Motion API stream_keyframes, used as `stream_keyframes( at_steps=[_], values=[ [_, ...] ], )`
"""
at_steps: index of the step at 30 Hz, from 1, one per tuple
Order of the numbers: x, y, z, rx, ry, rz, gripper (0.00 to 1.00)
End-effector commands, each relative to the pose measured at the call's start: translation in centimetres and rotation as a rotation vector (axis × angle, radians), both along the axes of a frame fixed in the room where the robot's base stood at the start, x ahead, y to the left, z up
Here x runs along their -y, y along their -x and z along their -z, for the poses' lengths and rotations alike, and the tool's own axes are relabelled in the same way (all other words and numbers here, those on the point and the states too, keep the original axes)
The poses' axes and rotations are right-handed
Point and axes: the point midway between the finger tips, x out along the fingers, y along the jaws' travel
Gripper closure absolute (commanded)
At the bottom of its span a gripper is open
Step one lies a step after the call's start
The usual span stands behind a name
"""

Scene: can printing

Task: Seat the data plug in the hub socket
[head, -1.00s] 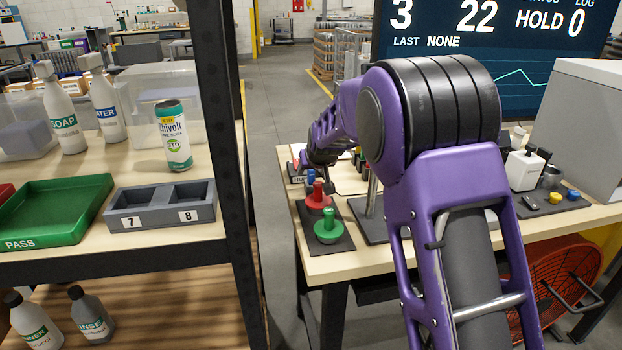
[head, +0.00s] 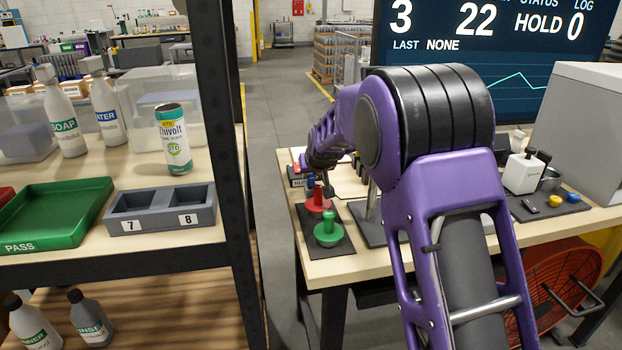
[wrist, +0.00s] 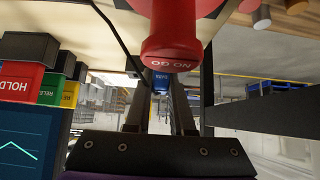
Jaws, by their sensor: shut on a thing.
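A black cable (wrist: 112,30) runs from the upper left toward the plug. In the head view my gripper (head: 327,188) is small and dark, close to the red stamp. The plug cannot be made out clearly there. The hub (head: 298,182) is a small labelled block on the bench, left of and behind my gripper. Its socket opening is not clearly visible.
The red NO GO stamp (wrist: 170,38) looms in front of the fingers in the wrist view; it also shows in the head view (head: 318,205). A green stamp (head: 328,236) stands nearer the bench edge. A stand base (head: 372,222) is to the right. A shelf post (head: 225,150) stands left.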

Motion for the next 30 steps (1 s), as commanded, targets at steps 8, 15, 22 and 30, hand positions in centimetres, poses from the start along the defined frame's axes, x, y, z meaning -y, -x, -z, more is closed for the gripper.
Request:
stream_keyframes(
  at_steps=[8,15,22,30],
  values=[
    [0.0,-0.1,-3.6,0.006,-0.001,-0.001,1.00],
    [0.0,0.0,-8.2,0.004,-0.001,0.000,1.00],
    [0.0,0.0,-10.6,0.002,0.000,-0.001,1.00],
    [0.0,0.0,-11.9,0.000,0.000,0.000,1.00]
  ],
)
